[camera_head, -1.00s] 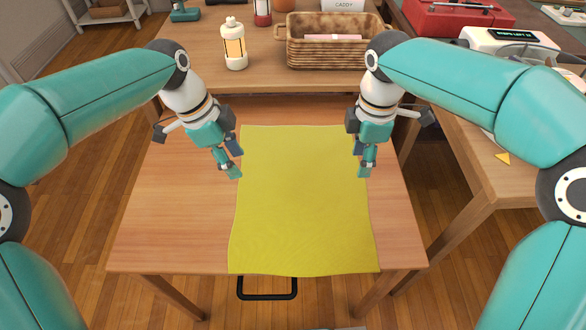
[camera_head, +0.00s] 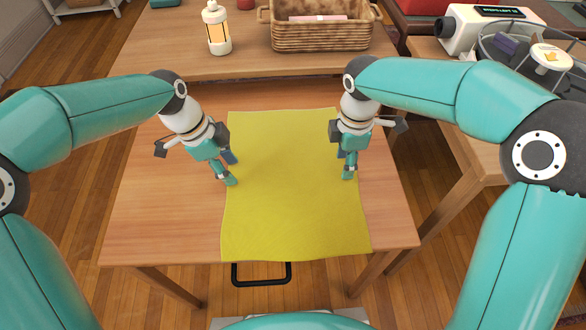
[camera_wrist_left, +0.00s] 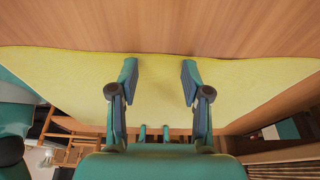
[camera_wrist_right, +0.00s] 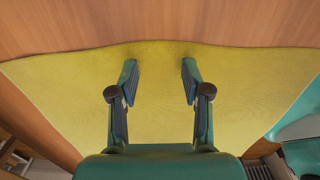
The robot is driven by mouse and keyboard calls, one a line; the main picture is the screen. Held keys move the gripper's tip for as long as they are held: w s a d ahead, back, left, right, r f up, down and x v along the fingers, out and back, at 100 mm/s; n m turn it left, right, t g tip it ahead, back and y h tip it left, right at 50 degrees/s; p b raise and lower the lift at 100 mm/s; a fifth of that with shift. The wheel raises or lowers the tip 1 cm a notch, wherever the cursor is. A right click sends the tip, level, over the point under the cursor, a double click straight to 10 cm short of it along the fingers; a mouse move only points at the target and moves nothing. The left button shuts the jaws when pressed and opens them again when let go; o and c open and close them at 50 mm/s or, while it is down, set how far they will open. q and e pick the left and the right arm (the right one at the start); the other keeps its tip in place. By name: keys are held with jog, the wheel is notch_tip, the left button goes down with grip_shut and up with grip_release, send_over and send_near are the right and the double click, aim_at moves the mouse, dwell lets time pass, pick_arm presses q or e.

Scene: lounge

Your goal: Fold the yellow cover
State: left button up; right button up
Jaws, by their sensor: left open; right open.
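The yellow cover (camera_head: 290,215) lies spread flat on the wooden table in the head view. Its edges are slightly wavy. My left gripper (camera_head: 230,169) is open at the cover's left edge, toward the far half. My right gripper (camera_head: 347,166) is open over the cover's right side at about the same depth. In the left wrist view the cover (camera_wrist_left: 160,95) shows below and between the open fingers (camera_wrist_left: 160,78), with its edge just past the tips. In the right wrist view the cover (camera_wrist_right: 160,110) lies under the open fingers (camera_wrist_right: 160,78). Neither gripper holds cloth.
The small table (camera_head: 160,215) has bare wood left and right of the cover. A side table at right holds a white device (camera_head: 470,28) and a round tray (camera_head: 520,55).

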pick_arm(q)
jog(key=shift+f, duration=0.15)
pick_arm(e)
jog(key=shift+f, duration=0.15)
pick_arm(q)
jog(key=shift+f, duration=0.15)
grip_shut()
pick_arm(e)
jog(key=shift+s+f, duration=0.1)
grip_shut()
pick_arm(q)
jog(key=shift+s+f, duration=0.1)
jog(key=shift+s, duration=0.05)
pick_arm(e)
jog(key=shift+s+f, duration=0.1)
jog(key=shift+f, duration=0.05)
dwell(1.1)
